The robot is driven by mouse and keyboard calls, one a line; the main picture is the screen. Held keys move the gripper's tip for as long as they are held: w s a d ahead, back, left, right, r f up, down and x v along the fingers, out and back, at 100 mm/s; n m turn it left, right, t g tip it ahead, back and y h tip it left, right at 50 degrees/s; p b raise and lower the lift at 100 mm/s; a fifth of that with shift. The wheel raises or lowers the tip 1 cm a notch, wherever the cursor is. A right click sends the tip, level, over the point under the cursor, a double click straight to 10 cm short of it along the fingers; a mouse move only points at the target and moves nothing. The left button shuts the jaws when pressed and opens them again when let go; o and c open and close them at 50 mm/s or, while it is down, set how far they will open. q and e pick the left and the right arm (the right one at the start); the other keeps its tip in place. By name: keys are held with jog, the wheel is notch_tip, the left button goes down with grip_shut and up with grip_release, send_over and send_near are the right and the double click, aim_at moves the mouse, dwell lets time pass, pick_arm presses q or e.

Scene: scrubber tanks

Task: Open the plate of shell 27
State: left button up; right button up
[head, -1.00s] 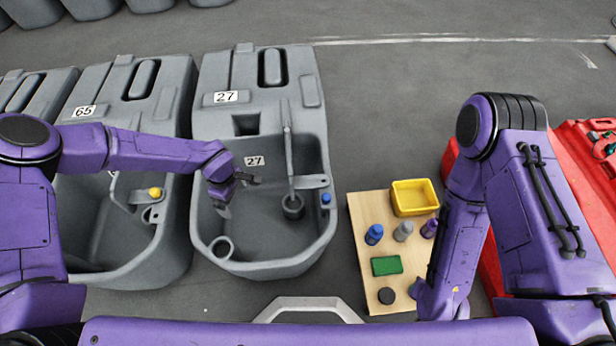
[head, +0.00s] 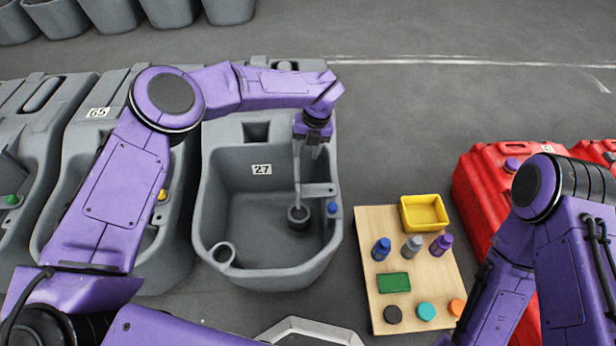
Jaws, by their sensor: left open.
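Shell 27 is a grey tank (head: 228,165) with an open basin, left of centre in the head view. A white label 27 (head: 262,169) is on its back wall. A small grey plate (head: 319,190) sits at the basin's right side, beside a blue knob (head: 332,207). My left gripper (head: 312,150) is open and points down over the basin's back right, close to the rod's top. Whether it touches the rod is unclear. My right gripper is out of view.
Tank 65 (head: 75,160) stands left, partly behind my left arm. A wooden board (head: 380,215) to the right holds a yellow bin (head: 424,212), several bottles, a green block (head: 393,282) and round caps. Red cases (head: 485,180) stand further right.

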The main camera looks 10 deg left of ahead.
aim_at(297, 176)
pick_arm(q)
jog(key=f, duration=0.3)
jog(key=a+f, duration=0.1)
jog(key=f, duration=0.2)
jog(key=a+f+b, duration=0.1)
jog(key=f, duration=0.3)
jog(key=shift+s+a, duration=0.25)
jog(key=shift+s, duration=0.15)
